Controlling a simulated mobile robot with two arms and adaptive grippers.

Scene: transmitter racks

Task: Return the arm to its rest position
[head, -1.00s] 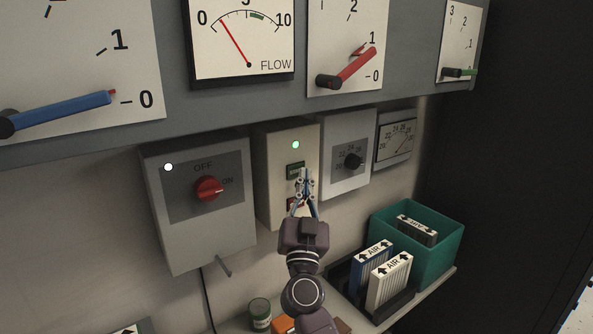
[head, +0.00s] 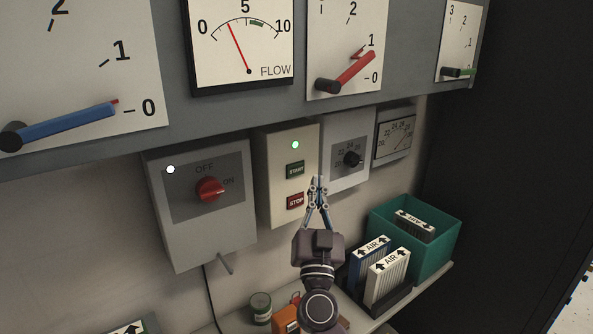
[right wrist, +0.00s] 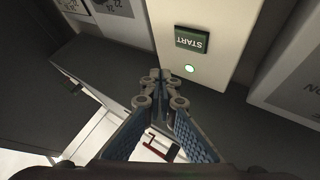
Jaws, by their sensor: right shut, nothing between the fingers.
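My right gripper (head: 319,182) is shut and empty in the head view. It is in front of the lower right edge of the start/stop box (head: 281,212), apart from the buttons as far as I can tell. The green START button (head: 295,169) and red STOP button (head: 295,201) both show clear, and the lamp (head: 295,145) above them is lit green. In the right wrist view the closed fingertips (right wrist: 160,78) are below the START button (right wrist: 191,39) and the lit lamp (right wrist: 190,68). My left gripper is not in view.
A grey box with a red OFF/ON knob (head: 209,189) is at left, a dial box (head: 346,181) at right. Below are a teal bin (head: 432,262), AIR filters (head: 388,279) and small items on a shelf. Gauges and levers (head: 70,126) hang above.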

